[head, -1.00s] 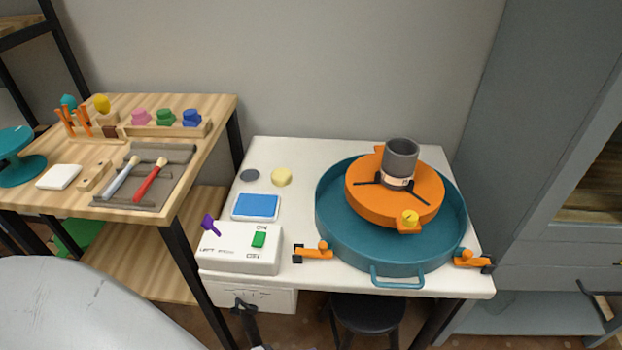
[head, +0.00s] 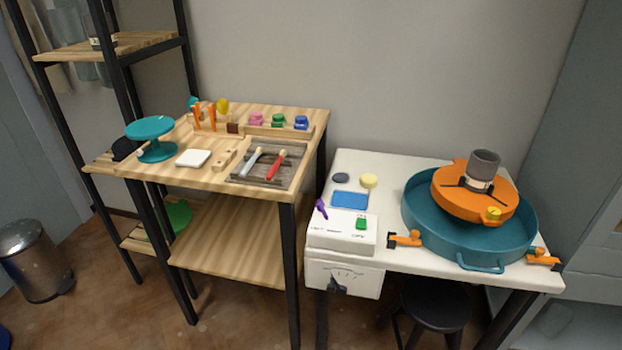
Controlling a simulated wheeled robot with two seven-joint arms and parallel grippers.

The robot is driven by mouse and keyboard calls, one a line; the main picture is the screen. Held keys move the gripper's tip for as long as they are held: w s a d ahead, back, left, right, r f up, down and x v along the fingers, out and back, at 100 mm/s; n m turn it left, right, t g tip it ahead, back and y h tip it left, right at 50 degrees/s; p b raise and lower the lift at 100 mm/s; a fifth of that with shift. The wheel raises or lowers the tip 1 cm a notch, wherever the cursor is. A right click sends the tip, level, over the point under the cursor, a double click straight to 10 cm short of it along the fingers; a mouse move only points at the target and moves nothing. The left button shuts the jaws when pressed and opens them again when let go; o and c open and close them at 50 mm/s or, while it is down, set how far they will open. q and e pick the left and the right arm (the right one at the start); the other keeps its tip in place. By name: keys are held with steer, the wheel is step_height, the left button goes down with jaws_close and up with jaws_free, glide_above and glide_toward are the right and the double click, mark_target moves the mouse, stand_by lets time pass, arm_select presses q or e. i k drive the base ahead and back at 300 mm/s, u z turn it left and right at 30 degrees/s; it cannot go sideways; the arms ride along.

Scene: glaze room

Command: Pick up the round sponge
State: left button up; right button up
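The round sponge appears to be the pale yellow disc (head: 369,181) lying on the white table (head: 392,174), near its back left. A dark grey disc (head: 341,178) lies just left of it, and a blue rectangular pad (head: 350,200) lies in front. Neither of my grippers shows in the head view.
A teal basin (head: 418,222) with an orange wheel head (head: 450,203) and grey cylinder (head: 484,166) fills the table's right side. A white control box (head: 328,236) stands at the front left. A wooden workbench (head: 225,136) with tools stands left. A black stool (head: 436,305) is below.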

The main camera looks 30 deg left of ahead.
mark_target(367, 181)
steer(key=u, duration=0.95)
steer(key=i, duration=0.45)
